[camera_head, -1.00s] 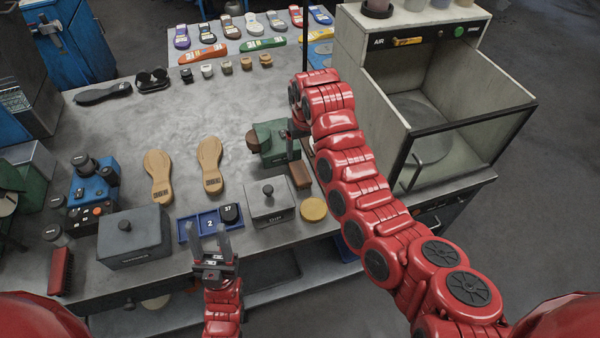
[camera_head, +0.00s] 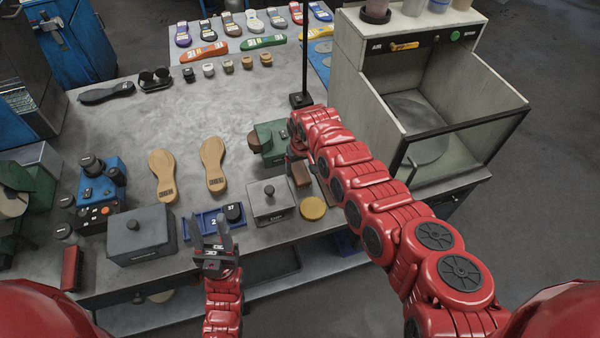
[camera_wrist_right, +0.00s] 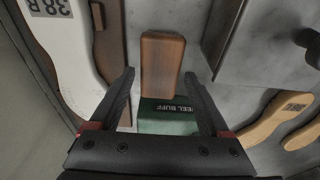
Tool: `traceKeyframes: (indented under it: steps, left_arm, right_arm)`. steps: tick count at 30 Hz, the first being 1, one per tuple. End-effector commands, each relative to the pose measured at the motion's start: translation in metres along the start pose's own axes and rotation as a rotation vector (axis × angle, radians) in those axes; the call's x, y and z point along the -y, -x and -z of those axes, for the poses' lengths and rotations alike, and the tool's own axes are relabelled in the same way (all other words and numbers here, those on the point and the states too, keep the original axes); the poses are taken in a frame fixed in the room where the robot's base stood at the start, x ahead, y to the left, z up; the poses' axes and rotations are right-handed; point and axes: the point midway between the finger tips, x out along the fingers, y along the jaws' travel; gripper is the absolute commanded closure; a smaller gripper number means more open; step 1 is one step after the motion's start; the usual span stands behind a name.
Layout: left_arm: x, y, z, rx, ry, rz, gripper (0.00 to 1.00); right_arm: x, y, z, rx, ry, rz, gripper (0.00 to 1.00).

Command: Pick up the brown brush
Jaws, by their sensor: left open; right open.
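The brown brush (camera_head: 301,173) lies at the right side of the bench, just in front of the green box (camera_head: 270,141). In the right wrist view its wooden body (camera_wrist_right: 162,62) shows between and beyond the tips of my right gripper (camera_wrist_right: 160,75). That gripper is open and empty, with the fingers apart from the brush's sides. My left gripper (camera_head: 219,238) is open and empty at the bench's front, before the blue tray (camera_head: 195,228).
A grey lidded box (camera_head: 270,205) and a yellow round pad (camera_head: 313,208) sit close to the brush. A white sole marked 38 R (camera_wrist_right: 62,45) lies beside it. A thin dark post (camera_head: 304,60) stands behind.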

Motion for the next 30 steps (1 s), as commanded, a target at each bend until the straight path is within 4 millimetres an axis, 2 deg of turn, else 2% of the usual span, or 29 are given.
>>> traceKeyframes:
  steps: [1,3,7,30]
  left_arm:
    - [0.000,-0.002,0.000,0.000,0.000,0.000,0.50]
    - [0.000,0.007,-0.001,0.000,0.000,0.000,0.50]
    - [-0.001,0.011,-0.002,0.000,0.000,0.000,0.50]
    - [-0.001,0.016,-0.003,0.000,0.000,0.000,0.50]
  right_arm:
    - [0.000,-0.004,-0.002,0.004,0.000,-0.001,0.20]
    - [0.001,-0.018,-0.003,0.004,0.002,-0.001,0.20]
    - [0.000,-0.026,-0.001,0.001,-0.001,-0.001,0.20]
    - [0.000,-0.032,-0.002,0.000,-0.002,0.001,0.20]
